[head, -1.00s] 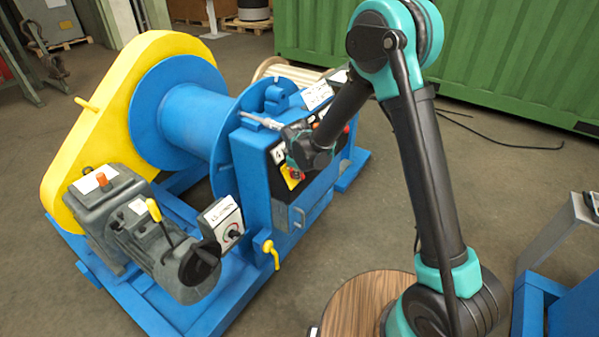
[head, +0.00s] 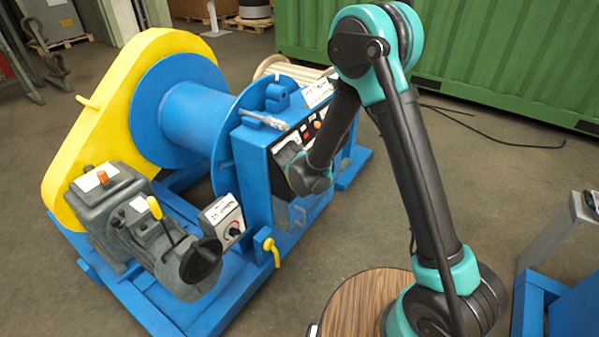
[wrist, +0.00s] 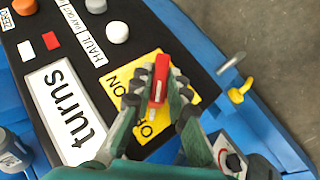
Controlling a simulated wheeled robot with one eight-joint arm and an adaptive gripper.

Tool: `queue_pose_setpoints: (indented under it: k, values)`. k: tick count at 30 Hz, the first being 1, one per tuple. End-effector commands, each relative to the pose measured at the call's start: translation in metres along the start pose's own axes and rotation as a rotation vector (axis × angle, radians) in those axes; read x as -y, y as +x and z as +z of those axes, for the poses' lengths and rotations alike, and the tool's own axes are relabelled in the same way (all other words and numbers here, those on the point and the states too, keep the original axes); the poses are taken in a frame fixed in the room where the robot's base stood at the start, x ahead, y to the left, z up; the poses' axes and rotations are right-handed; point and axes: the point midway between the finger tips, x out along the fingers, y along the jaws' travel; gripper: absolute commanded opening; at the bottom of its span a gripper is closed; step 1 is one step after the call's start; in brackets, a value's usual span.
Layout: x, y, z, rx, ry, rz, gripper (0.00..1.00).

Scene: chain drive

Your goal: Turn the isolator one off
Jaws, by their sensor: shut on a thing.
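A red switch handle (wrist: 161,76) stands on a yellow plate (wrist: 118,77) on the black control panel. The plate has ON lettering on its left and partly covered lettering, starting with O, near the handle's lower end. My gripper (wrist: 160,92) is shut on the red handle, with a finger on each side. In the head view my gripper (head: 300,178) is at the front face of the blue cabinet (head: 254,180). There my gripper and wrist hide the red handle and its plate. I cannot read which isolator number it bears.
A white-faced box with a dark knob (head: 234,231) and a yellow lever (head: 270,252) sit beside the cabinet. White, red and orange buttons (wrist: 22,7) line the panel. Open floor lies to the right.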

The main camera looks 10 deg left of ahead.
Motion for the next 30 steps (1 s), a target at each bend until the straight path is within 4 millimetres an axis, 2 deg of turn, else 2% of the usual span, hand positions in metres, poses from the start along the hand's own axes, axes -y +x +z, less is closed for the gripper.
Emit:
queue_pose_setpoints:
  k: [5,6,10,22,26,30]
  values:
    - [0.000,0.000,0.000,0.000,-0.001,0.000,0.00]
    - [0.000,0.000,0.000,0.000,-0.001,0.000,0.19]
    - [0.000,0.000,0.000,0.000,0.000,0.000,0.35]
    - [0.000,-0.004,0.000,0.000,0.000,-0.001,0.36]
    - [0.000,-0.018,0.000,0.000,-0.001,0.000,0.36]
    - [0.000,-0.042,0.000,-0.001,-0.002,-0.001,0.36]
